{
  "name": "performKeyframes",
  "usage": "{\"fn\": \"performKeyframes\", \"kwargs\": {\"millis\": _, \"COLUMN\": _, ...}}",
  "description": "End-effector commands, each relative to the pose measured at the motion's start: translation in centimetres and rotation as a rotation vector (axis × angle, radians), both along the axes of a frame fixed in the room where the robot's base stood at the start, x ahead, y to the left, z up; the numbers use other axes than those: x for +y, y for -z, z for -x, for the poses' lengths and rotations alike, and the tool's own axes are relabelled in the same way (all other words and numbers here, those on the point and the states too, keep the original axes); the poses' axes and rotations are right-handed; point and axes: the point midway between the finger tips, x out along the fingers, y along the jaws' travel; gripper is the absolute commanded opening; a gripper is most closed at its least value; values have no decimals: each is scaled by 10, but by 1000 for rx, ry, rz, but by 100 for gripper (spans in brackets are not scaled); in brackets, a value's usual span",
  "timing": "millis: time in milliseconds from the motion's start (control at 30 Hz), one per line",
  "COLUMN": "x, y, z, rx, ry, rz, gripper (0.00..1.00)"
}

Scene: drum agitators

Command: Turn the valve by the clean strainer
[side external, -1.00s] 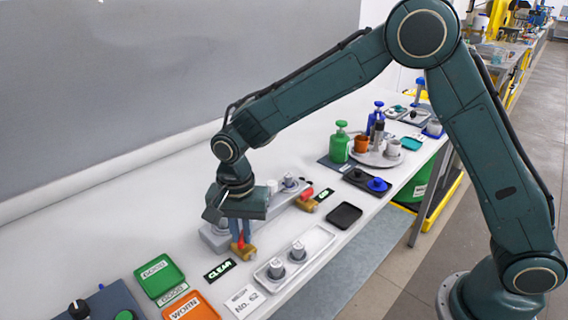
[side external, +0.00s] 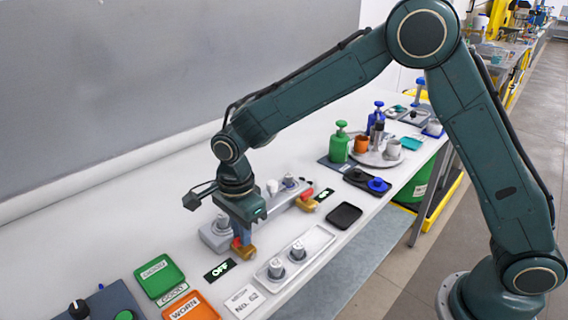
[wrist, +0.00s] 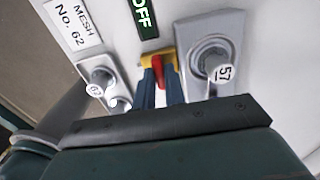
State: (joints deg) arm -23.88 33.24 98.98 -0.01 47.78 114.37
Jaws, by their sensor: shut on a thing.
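My gripper (side external: 240,238) points down at the near end of the grey housing (side external: 270,211). Its blue fingers are shut on the red handle of the near brass valve (side external: 245,253). In the wrist view my gripper (wrist: 158,84) has the red handle (wrist: 157,66) between its fingers, with the yellow valve body (wrist: 148,57) just beyond. The display (side external: 219,270) beside this valve reads OFF. A strainer marked 57 (wrist: 216,65) sits in the housing beside the valve. A second brass valve (side external: 306,206) is at the housing's far end. I cannot tell which strainer is clean.
A pale tray (side external: 318,238) with two grey strainers lies to the right, by a card (side external: 243,299) reading MESH No. 62. A black tray (side external: 344,215) is beyond it. Green (side external: 160,279) and orange (side external: 194,309) trays lie in front. Bottles and cups stand at the back.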

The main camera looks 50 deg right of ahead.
Motion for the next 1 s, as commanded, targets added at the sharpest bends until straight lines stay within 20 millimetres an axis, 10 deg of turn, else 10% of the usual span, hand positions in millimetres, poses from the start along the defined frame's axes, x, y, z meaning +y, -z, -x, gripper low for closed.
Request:
{"fn": "performKeyframes", "kwargs": {"millis": 367, "x": 0, "y": -1, "z": -1, "rx": -2, "ry": 10, "rz": 0, "gripper": 0}}
{"fn": "performKeyframes", "kwargs": {"millis": 500, "x": 0, "y": -1, "z": 0, "rx": -2, "ry": 9, "rz": 0, "gripper": 34}}
{"fn": "performKeyframes", "kwargs": {"millis": 1000, "x": 0, "y": -8, "z": -1, "rx": -2, "ry": 7, "rz": -1, "gripper": 34}}
